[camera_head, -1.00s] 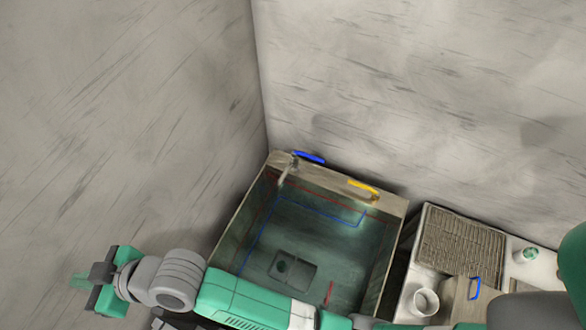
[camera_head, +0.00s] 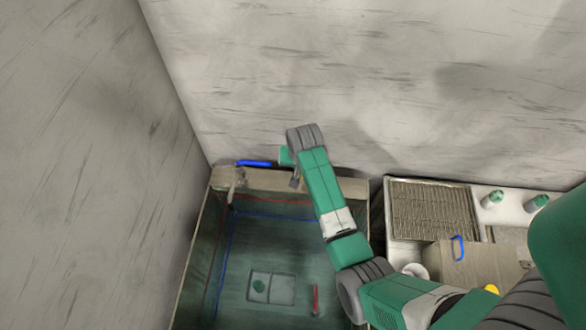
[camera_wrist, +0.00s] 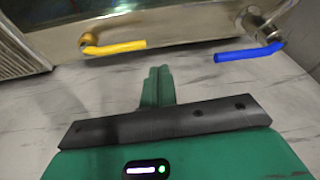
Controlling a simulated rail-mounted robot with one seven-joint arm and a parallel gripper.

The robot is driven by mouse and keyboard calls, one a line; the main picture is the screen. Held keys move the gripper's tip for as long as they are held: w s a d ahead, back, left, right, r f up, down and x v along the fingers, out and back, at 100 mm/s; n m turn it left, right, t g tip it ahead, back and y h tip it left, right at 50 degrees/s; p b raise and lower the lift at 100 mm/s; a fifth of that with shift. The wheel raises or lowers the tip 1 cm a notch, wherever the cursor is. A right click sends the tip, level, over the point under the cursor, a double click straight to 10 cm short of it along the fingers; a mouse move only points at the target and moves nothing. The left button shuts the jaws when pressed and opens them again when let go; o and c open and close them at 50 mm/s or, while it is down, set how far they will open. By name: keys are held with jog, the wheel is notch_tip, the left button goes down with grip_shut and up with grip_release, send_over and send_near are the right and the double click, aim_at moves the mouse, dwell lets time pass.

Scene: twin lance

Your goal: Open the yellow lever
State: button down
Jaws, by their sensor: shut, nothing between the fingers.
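The yellow lever (camera_wrist: 116,47) shows in the wrist view at the upper left, on the sink's metal rim. In the head view my arm hides it. The blue lever (camera_wrist: 248,53) is at the upper right of the wrist view and on the sink's back rim in the head view (camera_head: 255,163). My gripper (camera_wrist: 158,76) is shut and empty. In the wrist view its green fingertips sit below and between the two levers, apart from both, with the grey streaked wall around them.
The sink basin (camera_head: 190,275) has a tap (camera_head: 236,185) at its back left corner. A red object (camera_head: 315,300) lies in the basin. A counter with a ridged rack (camera_head: 432,212), green-topped containers (camera_head: 493,198) and a box with a blue handle (camera_head: 458,248) stands to the right.

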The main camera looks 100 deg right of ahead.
jog(key=s+d+r+m+g, duration=0.1)
jog(key=s+d+r+m, duration=0.1)
jog(key=s, duration=0.4)
jog(key=shift+n, duration=0.3)
jog(key=x, duration=0.3)
jog(key=a+x, duration=0.1)
jog(key=x, duration=0.2)
jog(key=w+a+x, duration=0.1)
jog(key=x, duration=0.2)
jog(key=shift+d+f, duration=0.1)
jog(key=shift+f, duration=0.55)
jog(key=shift+w+a+f, duration=0.2)
jog(key=shift+a, duration=0.35)
jog(key=shift+w, duration=0.1)
